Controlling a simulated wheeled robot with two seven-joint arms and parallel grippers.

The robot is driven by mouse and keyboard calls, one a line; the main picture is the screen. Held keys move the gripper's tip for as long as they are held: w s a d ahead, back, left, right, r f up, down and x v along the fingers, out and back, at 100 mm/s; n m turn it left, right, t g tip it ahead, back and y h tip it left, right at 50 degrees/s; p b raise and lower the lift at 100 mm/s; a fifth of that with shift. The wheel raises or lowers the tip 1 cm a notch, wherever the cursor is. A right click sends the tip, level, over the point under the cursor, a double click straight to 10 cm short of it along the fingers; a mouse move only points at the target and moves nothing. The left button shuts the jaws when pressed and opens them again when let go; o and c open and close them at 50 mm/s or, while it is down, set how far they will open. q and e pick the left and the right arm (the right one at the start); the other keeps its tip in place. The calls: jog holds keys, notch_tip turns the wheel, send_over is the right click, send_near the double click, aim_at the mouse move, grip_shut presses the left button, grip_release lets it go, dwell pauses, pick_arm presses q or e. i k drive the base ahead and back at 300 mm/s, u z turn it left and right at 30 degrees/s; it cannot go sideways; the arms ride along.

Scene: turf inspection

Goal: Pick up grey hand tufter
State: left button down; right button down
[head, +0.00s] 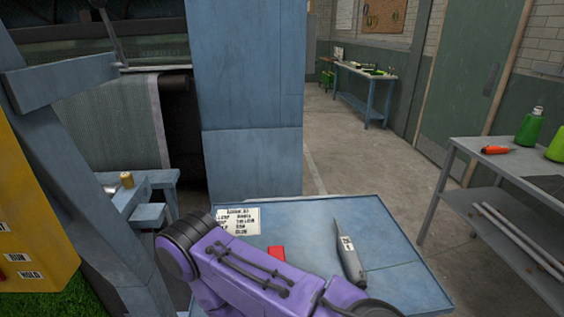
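A grey hand tufter (350,255) lies on the blue tabletop (300,215) in the lower middle of the head view. It has a slim pointed end toward the back, a thicker grey body toward the front and a white label with dark print. A purple link of my arm crosses the front of the table, left of and in front of the tufter. The tufter shows apart from it, with no gripper on it. Neither of my grippers shows in this view.
A printed card (238,221) and a partly hidden red object (277,254) lie left of the tufter. A blue column (247,100) stands behind the table. At right a grey bench (490,160) holds an orange-handled tool (498,150) and green bottles. Floor between is clear.

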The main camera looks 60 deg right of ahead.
aim_at(352, 263)
jog(key=z, duration=0.45)
jog(key=k, duration=0.15)
jog(key=z, duration=2.35)
